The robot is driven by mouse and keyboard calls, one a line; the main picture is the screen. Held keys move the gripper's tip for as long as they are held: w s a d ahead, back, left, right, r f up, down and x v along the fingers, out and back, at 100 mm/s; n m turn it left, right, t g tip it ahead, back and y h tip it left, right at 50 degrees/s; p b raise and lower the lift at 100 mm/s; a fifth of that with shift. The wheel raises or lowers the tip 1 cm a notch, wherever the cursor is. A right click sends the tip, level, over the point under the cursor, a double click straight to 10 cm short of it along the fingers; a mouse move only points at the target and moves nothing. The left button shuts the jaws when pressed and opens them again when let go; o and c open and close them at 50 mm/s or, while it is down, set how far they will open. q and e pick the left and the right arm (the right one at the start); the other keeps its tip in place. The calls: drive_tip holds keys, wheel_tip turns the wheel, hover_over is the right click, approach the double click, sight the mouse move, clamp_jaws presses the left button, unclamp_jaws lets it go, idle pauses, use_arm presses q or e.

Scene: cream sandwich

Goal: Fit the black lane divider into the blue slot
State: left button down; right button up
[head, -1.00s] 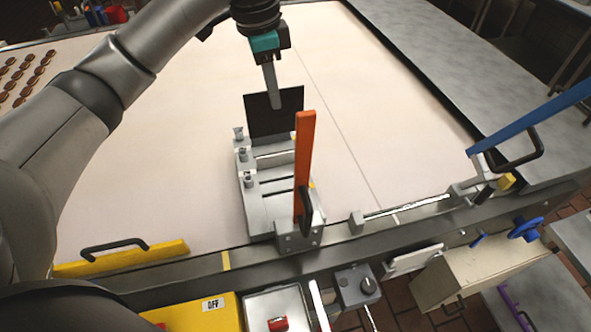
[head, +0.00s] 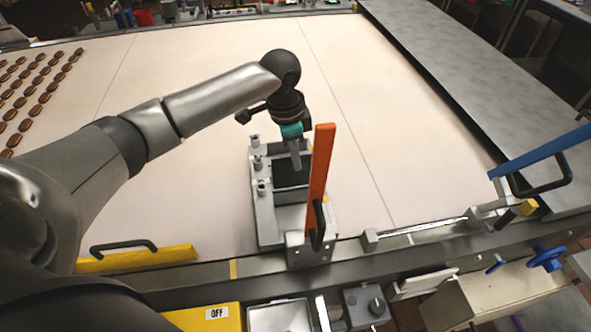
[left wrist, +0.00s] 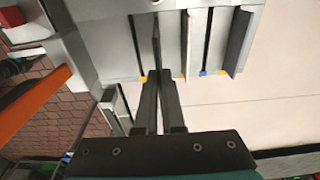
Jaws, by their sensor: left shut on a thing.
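My left gripper (head: 297,165) is shut on the black lane divider (head: 291,174), a thin dark plate, over the grey slotted fixture (head: 268,231). In the left wrist view the gripper (left wrist: 160,130) points at the fixture (left wrist: 110,45) and the divider (left wrist: 156,45) shows edge-on between the fingers. A small blue mark (left wrist: 203,72) sits at the end of one slot, to the right of the divider. Yellow marks stand at other slots. I cannot tell whether the divider's lower edge touches the fixture. My right gripper is not in view.
An orange upright bar (head: 320,175) stands close at the fixture's right side, near my gripper. A blue lever (head: 545,150) is at the right rail. Rows of brown biscuits (head: 35,100) lie on the pale belt (head: 190,60) at far left. The belt around the fixture is clear.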

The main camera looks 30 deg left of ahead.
use_arm(q)
hover_over(298, 186)
drive_tip(key=shift+s+a+f, duration=0.1)
drive_tip(key=shift+a+f, duration=0.05)
drive_tip(key=shift+f, duration=0.95)
drive_tip(key=shift+a+f, duration=0.15)
drive_tip(key=shift+f, duration=0.9)
drive_tip(key=shift+f, duration=0.1)
drive_tip(key=shift+f, duration=0.35)
drive_tip(key=shift+f, duration=0.15)
drive_tip(key=c, duration=1)
unclamp_jaws()
drive_tip(key=r, duration=0.8)
drive_tip(key=s+a+r, duration=0.1)
drive_tip(key=r, duration=0.4)
drive_tip(key=shift+r+p, duration=0.1)
drive_tip(key=shift+p, duration=0.2)
